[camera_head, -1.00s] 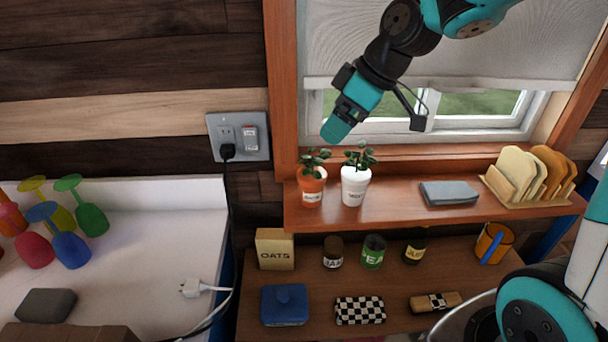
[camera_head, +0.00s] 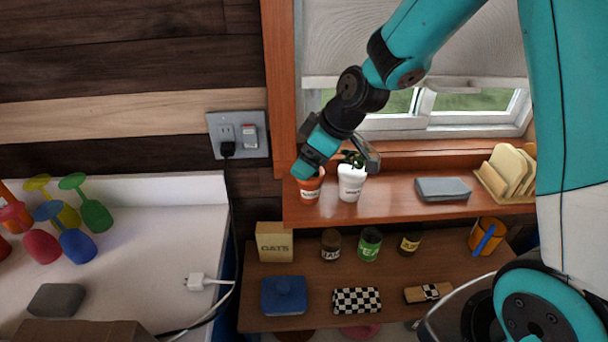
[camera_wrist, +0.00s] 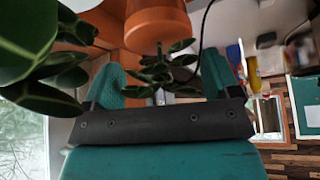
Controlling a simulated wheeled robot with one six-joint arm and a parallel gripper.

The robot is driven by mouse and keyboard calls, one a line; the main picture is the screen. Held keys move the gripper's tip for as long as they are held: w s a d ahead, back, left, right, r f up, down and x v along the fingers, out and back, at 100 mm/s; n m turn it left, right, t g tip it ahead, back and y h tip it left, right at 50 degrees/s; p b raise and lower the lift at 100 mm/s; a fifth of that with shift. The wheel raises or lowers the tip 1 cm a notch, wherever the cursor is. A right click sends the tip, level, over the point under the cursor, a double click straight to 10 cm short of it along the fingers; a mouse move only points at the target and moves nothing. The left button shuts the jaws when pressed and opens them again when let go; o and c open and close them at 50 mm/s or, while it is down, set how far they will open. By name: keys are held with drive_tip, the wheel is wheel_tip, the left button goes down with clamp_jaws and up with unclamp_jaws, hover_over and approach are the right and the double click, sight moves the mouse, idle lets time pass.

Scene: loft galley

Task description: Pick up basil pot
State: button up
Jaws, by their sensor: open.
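Two small potted plants stand side by side on the upper wooden shelf. One is a terracotta pot (camera_head: 310,189) with a pale label, and the other is a white pot (camera_head: 350,184) with green leaves. I cannot read for sure which label says basil. My gripper (camera_head: 306,166) is over the terracotta pot and hides its plant in the head view. In the wrist view, the terracotta pot (camera_wrist: 157,24) appears upside down, with its leaves (camera_wrist: 165,78) between my two open teal fingers. The fingers do not grip the pot.
Leaves of the neighbouring plant (camera_wrist: 40,65) are close to the camera in the wrist view. The lower shelf holds an oats box (camera_head: 274,241) and jars. A window is behind.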

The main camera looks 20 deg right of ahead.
drive_tip(key=c, duration=1.3)
drive_tip(key=shift+c, duration=0.7)
drive_tip(key=shift+r, duration=0.1)
